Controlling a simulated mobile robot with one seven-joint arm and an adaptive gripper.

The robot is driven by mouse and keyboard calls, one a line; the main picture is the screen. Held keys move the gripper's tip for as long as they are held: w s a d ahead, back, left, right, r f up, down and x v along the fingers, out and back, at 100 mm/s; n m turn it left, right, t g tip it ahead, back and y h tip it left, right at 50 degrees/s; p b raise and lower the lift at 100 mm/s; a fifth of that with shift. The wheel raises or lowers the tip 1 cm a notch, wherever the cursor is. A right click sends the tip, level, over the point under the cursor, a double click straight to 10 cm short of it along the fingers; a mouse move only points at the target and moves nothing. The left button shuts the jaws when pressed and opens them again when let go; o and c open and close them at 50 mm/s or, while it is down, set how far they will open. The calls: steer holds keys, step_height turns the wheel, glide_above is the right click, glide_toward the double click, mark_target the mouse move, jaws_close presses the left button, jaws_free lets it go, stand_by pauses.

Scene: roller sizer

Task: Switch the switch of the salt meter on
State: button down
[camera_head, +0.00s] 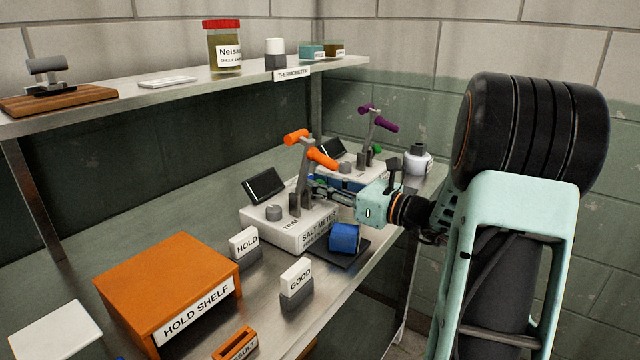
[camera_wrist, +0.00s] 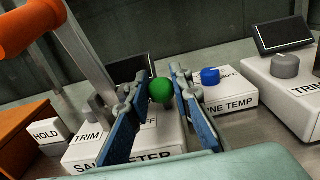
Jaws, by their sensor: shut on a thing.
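The salt meter (camera_head: 310,235) is a white box with a dark tilted screen, grey knobs and a lever with orange handles (camera_head: 310,148). Its labelled front also shows in the wrist view (camera_wrist: 80,155). A green ball knob (camera_wrist: 160,90) stands over the salt meter in the wrist view, beside a label ending in "FF". My gripper (camera_head: 318,188) reaches over the meter's right side. In the wrist view its blue-padded fingers (camera_wrist: 158,105) are shut on the green knob from both sides. The switch's base is mostly hidden, so I cannot tell its position.
Another meter labelled "...INE TEMP" (camera_wrist: 232,98) with a blue knob stands to the right. A lever with purple handles (camera_head: 378,117) rises behind. A blue block (camera_head: 345,237) lies in front of the salt meter. HOLD (camera_head: 244,242) and GOOD (camera_head: 297,278) signs and an orange hold shelf (camera_head: 165,275) stand left.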

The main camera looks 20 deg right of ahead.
steer(key=shift+r+p, duration=0.15)
steer(key=shift+p, duration=0.25)
steer(key=p, duration=0.1)
steer(key=g+p, duration=0.1)
steer(key=p, duration=0.1)
steer(key=shift+w+a+r, duration=0.15)
steer(key=shift+w+r, duration=0.05)
steer(key=shift+r, duration=0.15)
steer(key=p, duration=0.2)
steer(key=g+h+p, duration=0.1)
steer(key=p, duration=0.1)
steer(key=shift+w+a+r+g+p, duration=0.25)
steer(key=shift+w+g+p, duration=0.05)
steer(key=shift+p, duration=0.1)
steer(key=g+h+p, duration=0.1)
steer(key=p, duration=0.2)
steer(key=w+g+h+p, duration=0.1)
steer(key=p, duration=0.2)
steer(key=shift+a+f, duration=0.15)
steer(key=shift+a, duration=0.15)
steer(key=p, duration=0.1)
steer(key=g+p, duration=0.1)
steer(key=p, duration=0.1)
steer(key=shift+w+f+h, duration=0.2)
steer(key=shift+f+h, duration=0.05)
steer(key=shift+h, duration=0.05)
steer(key=shift+a+f, duration=0.1)
steer(key=shift+f, duration=0.05)
